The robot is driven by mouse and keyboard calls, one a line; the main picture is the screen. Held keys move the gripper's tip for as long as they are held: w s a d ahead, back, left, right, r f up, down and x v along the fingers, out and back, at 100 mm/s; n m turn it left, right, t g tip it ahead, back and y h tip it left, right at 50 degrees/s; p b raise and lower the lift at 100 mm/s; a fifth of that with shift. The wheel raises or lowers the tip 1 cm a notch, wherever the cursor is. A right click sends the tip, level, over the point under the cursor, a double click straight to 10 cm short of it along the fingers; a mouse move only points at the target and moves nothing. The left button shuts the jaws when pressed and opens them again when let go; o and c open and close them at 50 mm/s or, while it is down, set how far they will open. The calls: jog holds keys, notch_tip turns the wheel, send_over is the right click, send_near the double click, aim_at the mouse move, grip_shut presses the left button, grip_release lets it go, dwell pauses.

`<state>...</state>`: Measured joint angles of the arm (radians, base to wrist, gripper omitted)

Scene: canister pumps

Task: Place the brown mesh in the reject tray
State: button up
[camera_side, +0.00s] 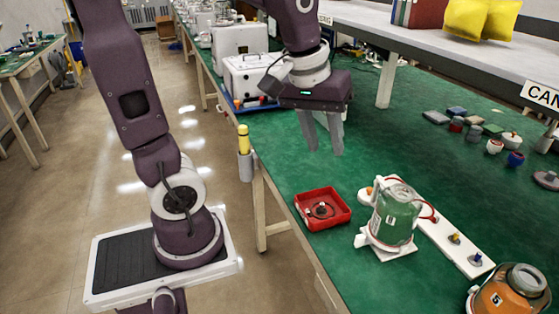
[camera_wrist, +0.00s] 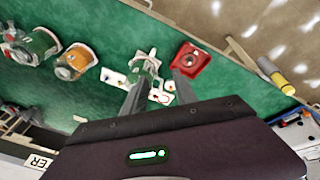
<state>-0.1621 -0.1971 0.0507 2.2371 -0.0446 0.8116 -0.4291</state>
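My gripper (camera_side: 326,150) is raised above the green table, fingers apart and pointing down. It also shows in the wrist view (camera_wrist: 158,74), with no object held between the fingers. A red tray (camera_side: 345,214), likely the reject tray, sits near the table's front edge, below my gripper. It holds a dark ring-like part and small bits. It also shows in the wrist view (camera_wrist: 201,56). Several small square pads, one of them grey (camera_side: 436,117), lie at the far right. I cannot tell which, if any, is the brown mesh.
A green canister (camera_side: 396,215) stands on a white base right of the tray, beside a white strip (camera_side: 452,243) with small knobs. An orange canister (camera_side: 508,294) stands at the lower right. A shelf (camera_side: 430,40) overhangs the table's back. The table's middle is clear.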

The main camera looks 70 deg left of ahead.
jog(key=s+d+r+m+t, duration=0.1)
jog(key=s+d+m, duration=0.4)
jog(key=s, duration=0.6)
jog(key=m+t, duration=0.1)
jog(key=m, duration=0.1)
jog(key=shift+s+r+m, duration=0.2)
jog(key=shift+s+m, duration=0.1)
jog(key=shift+s, duration=0.1)
